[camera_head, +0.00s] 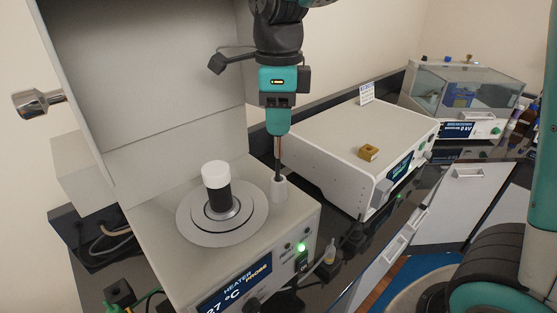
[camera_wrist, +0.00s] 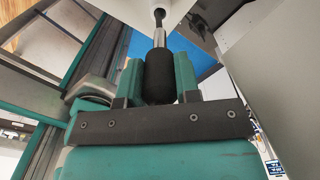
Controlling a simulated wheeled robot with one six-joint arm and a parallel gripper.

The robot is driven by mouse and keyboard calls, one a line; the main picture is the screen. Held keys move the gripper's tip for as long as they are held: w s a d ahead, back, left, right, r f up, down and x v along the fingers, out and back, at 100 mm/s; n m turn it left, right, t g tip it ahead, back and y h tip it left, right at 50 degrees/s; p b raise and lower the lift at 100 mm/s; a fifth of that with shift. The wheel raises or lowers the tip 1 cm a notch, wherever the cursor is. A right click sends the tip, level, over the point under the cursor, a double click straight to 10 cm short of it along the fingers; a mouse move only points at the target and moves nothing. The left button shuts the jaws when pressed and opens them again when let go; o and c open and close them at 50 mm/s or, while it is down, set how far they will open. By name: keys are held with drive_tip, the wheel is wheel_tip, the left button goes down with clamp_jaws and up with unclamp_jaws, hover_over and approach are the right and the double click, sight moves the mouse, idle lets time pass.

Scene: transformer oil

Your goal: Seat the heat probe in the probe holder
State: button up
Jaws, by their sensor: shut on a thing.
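My gripper (camera_head: 277,130) hangs pointing down over the heater, behind and to the right of the black cup. It is shut on the heat probe (camera_head: 278,165), which stands upright as a thin dark rod below the jaws. In the wrist view, the probe's black grip (camera_wrist: 160,77) sits between the two teal fingers, with its metal shaft beyond.
The heater (camera_head: 225,285) shows 27 °C and a green light. A black cup with a white lid (camera_head: 216,175) stands on its round plate. The raised panel (camera_head: 150,75) stands behind. A white instrument (camera_head: 345,145) with a small brass block (camera_head: 368,152) is at the right.

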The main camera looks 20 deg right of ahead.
drive_tip(key=shift+r, duration=0.15)
drive_tip(key=o, duration=0.5)
drive_tip(key=shift+c, duration=0.2)
drive_tip(key=c, duration=0.4)
